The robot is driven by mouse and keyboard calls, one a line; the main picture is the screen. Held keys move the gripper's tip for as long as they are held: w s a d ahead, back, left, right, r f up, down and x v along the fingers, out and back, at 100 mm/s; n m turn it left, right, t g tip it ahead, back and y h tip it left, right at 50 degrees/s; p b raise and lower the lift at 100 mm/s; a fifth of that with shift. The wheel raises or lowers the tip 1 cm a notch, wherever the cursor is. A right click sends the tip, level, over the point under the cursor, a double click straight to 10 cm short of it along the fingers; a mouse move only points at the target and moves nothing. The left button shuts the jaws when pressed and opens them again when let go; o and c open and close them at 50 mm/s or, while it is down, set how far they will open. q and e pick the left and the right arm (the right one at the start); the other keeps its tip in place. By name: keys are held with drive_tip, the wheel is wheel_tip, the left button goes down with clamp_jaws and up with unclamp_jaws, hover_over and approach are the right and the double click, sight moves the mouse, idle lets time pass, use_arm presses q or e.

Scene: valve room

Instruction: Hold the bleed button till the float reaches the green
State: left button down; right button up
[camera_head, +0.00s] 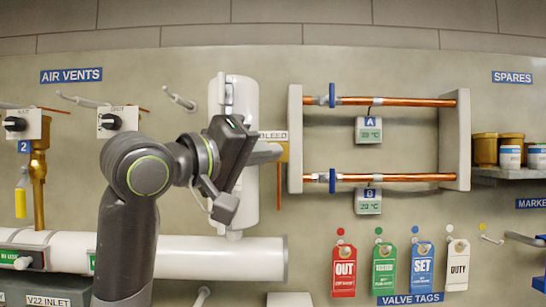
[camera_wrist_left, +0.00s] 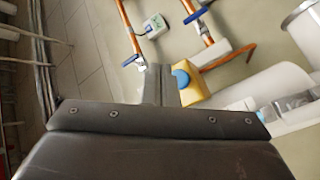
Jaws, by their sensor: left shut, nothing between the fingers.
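The bleed button is a round blue cap (camera_wrist_left: 181,78) on a yellow box (camera_wrist_left: 194,93) in the left wrist view. My left gripper (camera_head: 278,152) is shut and empty, pointing right at the box. Its fingertips (camera_wrist_left: 157,68) appear close beside the blue cap; I cannot tell whether they touch. The white upright tank (camera_head: 244,95) stands behind my arm. A clear tube (camera_wrist_left: 285,107) shows beside it; no float or green mark can be made out.
Two copper pipes (camera_head: 400,101) with blue valve handles and small displays are on the wall to the right. A thick white pipe (camera_head: 220,259) runs low on the left. Coloured valve tags (camera_head: 384,269) hang at lower right. The wall between them is mostly bare.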

use_arm(q)
drive_tip(key=s, duration=0.2)
drive_tip(key=shift+s+b, duration=0.3)
drive_tip(key=shift+s, duration=0.1)
idle(1.3)
